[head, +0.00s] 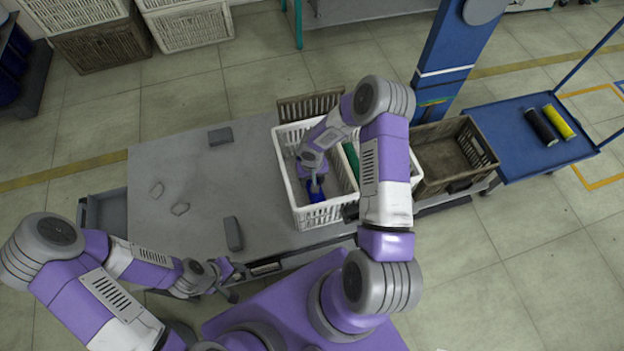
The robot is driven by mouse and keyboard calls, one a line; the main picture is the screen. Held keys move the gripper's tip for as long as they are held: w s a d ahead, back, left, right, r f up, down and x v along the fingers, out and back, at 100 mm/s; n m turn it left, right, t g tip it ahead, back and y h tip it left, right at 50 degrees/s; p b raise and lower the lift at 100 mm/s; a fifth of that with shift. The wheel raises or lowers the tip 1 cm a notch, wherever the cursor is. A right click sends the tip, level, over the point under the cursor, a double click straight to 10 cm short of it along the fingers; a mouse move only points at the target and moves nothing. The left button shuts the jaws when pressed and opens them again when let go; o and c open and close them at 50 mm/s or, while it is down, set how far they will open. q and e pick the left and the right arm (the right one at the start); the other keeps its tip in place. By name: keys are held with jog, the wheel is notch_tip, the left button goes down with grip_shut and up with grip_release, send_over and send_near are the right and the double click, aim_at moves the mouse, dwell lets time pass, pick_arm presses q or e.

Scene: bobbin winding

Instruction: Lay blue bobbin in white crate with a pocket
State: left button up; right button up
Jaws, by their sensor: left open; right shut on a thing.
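The blue bobbin (316,192) is inside the left part of the white crate (318,216), low between its walls. My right gripper (315,182) reaches down into the crate and is shut on the bobbin. Its fingers hide part of the bobbin, and I cannot tell whether the bobbin touches the crate floor. A green item (351,158) shows in the right part of the white crate area, mostly hidden by my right arm. My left gripper (232,283) is open and empty by the table's front edge, away from the crate.
The grey table (190,215) carries a few small grey pieces, with clear room on its left. A brown crate (445,180) stands right of the white one. A blue cart (510,155) holds a black and a yellow roll (558,122). A blue post (445,65) rises behind.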

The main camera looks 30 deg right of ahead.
jog(key=shift+f, duration=0.1)
jog(key=o, duration=1.2)
notch_tip(320, 180, up, 12)
jog(key=p, duration=0.3)
jog(key=shift+r+p, duration=0.2)
jog(key=shift+p, duration=0.1)
